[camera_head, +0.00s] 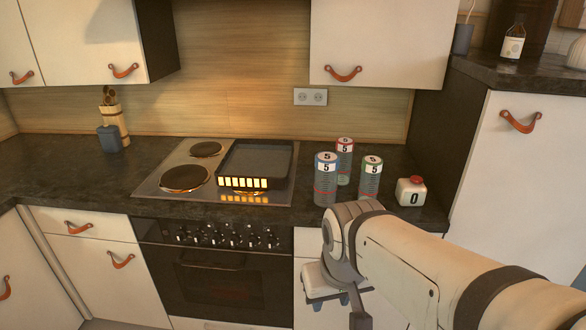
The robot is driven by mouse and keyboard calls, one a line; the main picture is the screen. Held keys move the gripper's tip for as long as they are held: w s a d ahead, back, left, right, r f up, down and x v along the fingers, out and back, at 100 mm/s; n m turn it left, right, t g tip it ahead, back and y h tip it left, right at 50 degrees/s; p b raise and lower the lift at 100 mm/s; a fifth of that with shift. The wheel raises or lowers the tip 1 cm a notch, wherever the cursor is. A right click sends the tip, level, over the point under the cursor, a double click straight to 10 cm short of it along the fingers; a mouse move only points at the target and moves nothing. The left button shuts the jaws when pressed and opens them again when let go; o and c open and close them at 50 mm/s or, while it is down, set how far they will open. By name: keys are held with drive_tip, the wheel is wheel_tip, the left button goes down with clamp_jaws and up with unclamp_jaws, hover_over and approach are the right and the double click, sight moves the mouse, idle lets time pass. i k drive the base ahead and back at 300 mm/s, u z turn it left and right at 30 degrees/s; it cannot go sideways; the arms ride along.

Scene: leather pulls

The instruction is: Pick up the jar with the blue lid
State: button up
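The jar with the blue lid (326,180) stands upright on the dark countertop, just right of the stove. It is a grey cylinder with a white label marked 5. A similar jar with a red lid (345,158) stands behind it to the right, partly hidden. A jar with a green lid (371,180) stands to its right. My gripper (332,301) is low in front of the counter, below the jars and apart from them. Its fingers are small and partly hidden by my wrist, so I cannot tell their opening.
A white container with a red cap (411,192), marked 0, stands right of the jars. A dark square pan (257,160) sits on the stove (160,188) to the left. The counter edge runs between my gripper and the jars. A wall cabinet (380,40) hangs above.

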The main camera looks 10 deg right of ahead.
sight(327, 163)
drive_tip(key=u, duration=0.05)
drive_tip(key=i, duration=0.9)
drive_tip(key=z, duration=0.1)
